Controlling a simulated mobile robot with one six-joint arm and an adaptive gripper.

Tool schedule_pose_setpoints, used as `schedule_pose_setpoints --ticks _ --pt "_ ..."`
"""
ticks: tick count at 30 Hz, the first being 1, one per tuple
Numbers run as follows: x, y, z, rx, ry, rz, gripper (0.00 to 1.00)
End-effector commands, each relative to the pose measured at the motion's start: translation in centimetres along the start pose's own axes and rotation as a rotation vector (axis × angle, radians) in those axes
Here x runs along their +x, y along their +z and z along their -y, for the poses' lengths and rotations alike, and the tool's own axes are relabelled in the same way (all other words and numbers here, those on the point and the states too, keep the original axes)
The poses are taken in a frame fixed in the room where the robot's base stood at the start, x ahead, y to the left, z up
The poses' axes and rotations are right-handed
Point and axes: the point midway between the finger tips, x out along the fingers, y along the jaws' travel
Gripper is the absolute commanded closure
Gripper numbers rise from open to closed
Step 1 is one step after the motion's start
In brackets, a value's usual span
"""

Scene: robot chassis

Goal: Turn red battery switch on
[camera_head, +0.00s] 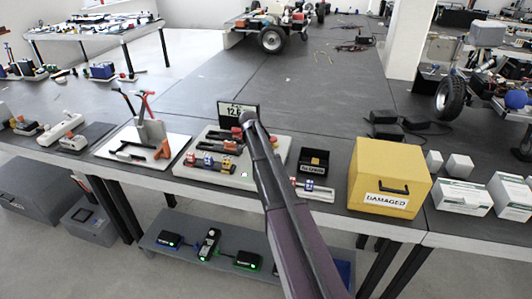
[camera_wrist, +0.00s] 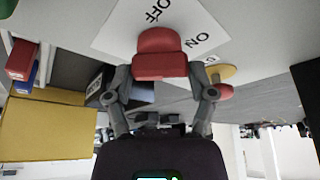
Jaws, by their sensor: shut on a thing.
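The red battery switch (camera_wrist: 160,58) shows in the wrist view as a chunky red knob at top centre. It stands in front of a white label plate (camera_wrist: 112,35) with "OFF" above it and "ON" to its right. The picture does not make clear which mark the knob points to. My gripper (camera_wrist: 161,74) has one finger on each side of the knob and is shut on it. In the head view my arm reaches to the workbench, its end near the "12.6" display (camera_head: 237,111). The switch cannot be made out clearly there.
A yellow "DAMAGED" box (camera_head: 389,177) stands right of my arm, with a small black bin (camera_head: 314,163) between. A white board (camera_head: 205,172) with red and blue parts lies left of my arm. A yellow disc (camera_wrist: 222,73) sits close beside my right-hand finger.

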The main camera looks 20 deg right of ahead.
Motion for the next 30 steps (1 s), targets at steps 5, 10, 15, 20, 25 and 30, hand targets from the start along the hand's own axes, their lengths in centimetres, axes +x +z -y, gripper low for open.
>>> schedule_pose_setpoints --ticks 5,10,15,20,25,30 --pt "0.04 0.01 -0.11 0.007 0.004 0.001 0.76" --pt "0.04 0.01 -0.12 0.006 0.004 0.001 0.76" --pt "0.03 0.01 -0.1 0.005 0.003 0.001 0.0" --pt "0.02 0.01 -0.06 0.004 0.002 0.001 0.0" --pt "0.01 0.01 -0.04 0.004 0.002 0.001 0.0" --pt "0.0 0.02 -0.05 -0.006 -0.002 0.001 0.0"
